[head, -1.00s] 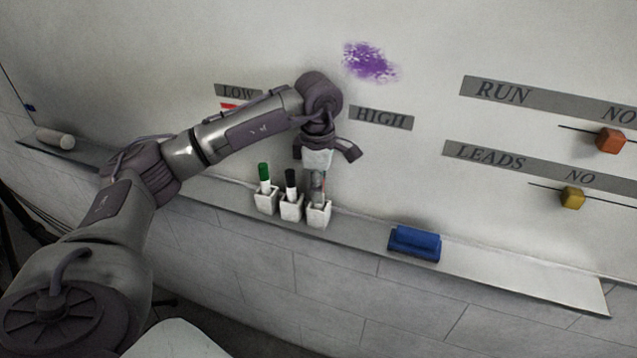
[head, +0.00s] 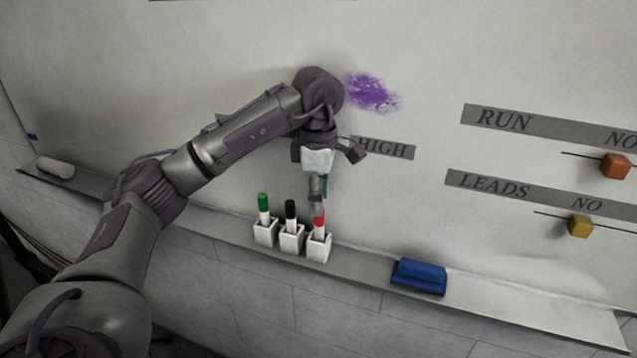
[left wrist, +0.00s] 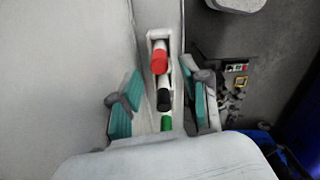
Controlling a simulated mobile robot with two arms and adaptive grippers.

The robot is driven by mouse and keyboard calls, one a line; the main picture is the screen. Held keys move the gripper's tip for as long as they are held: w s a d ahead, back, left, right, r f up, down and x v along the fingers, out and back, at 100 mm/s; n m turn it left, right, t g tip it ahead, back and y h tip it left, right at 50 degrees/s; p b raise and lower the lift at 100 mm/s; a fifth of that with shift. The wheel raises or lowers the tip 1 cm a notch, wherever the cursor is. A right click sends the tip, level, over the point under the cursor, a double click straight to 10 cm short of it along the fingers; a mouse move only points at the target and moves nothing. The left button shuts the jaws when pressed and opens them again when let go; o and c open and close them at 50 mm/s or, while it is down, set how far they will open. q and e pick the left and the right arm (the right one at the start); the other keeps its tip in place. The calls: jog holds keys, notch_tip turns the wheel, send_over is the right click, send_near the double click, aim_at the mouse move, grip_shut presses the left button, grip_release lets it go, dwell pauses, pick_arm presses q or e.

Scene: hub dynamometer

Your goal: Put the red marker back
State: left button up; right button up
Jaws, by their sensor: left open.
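The red marker (head: 319,222) stands upright in the rightmost white holder (head: 318,249) on the ledge, red cap up. In the left wrist view its red cap (left wrist: 159,62) shows ahead of the black and green ones. My left gripper (head: 318,205) is open just above the red marker and partly hides its cap in the head view. In the left wrist view the teal finger pads (left wrist: 163,106) are spread apart, with no marker gripped between them. My right gripper is not in view.
A black marker (head: 290,216) and a green marker (head: 264,208) stand in the neighbouring holders to the left. A blue eraser (head: 419,276) lies on the ledge (head: 500,300) to the right. A white roll (head: 55,167) lies at the far left. The whiteboard rises close behind.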

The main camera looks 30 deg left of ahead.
pick_arm(q)
notch_tip(320, 180, up, 6)
jog(key=shift+r, duration=0.1)
dwell(0.6)
